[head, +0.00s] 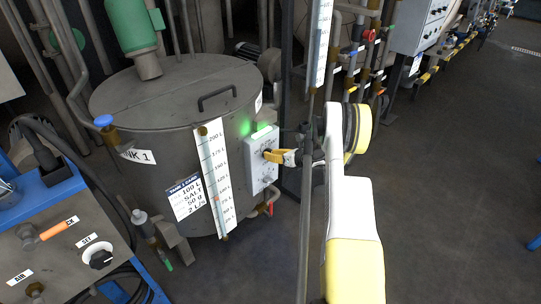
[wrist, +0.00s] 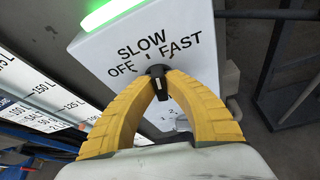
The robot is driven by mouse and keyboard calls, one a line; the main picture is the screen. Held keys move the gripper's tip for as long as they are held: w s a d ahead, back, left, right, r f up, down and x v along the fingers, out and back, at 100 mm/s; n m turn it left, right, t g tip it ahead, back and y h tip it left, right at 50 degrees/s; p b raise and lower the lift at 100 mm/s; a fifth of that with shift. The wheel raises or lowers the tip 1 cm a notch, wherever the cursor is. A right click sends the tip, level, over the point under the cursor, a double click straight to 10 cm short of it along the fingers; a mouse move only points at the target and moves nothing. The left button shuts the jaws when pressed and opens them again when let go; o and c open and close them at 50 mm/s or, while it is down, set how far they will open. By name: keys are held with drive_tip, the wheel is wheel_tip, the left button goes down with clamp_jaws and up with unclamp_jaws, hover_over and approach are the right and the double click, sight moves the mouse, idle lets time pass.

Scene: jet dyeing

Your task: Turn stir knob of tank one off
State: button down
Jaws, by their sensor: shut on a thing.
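Tank one (head: 150,90) is a grey metal tank with a "TANK 1" label in the head view. A white control box (head: 258,165) is on its right side. The stir knob (wrist: 158,80) is black and sits on the box face below the words OFF, SLOW and FAST. My gripper (wrist: 157,73) has its two yellow fingertips closed around the knob, one on each side. In the head view my gripper (head: 272,156) reaches the box from the right. The fingers partly cover the knob, and I cannot tell which word its pointer is at.
A green lamp (wrist: 108,12) glows on top of the box. A white level scale (head: 215,180) stands left of the box on the tank. A vertical pipe (head: 308,200) runs close by my arm. A panel with knobs (head: 65,240) is at the lower left. Open floor lies right.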

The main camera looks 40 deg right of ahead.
drive_tip(key=n+h, duration=0.1)
drive_tip(key=n, duration=0.1)
drive_tip(key=n+h, duration=0.1)
drive_tip(key=shift+a+n+h, duration=0.2)
drive_tip(key=shift+n+h, duration=0.2)
drive_tip(key=n+t+h, duration=0.1)
drive_tip(key=n+h, duration=0.1)
drive_tip(key=n, duration=0.1)
drive_tip(key=shift+n, duration=0.3)
idle(0.5)
drive_tip(key=c, duration=1.4)
unclamp_jaws()
wheel_tip(320, 180, up, 10)
drive_tip(key=shift+f, duration=0.1)
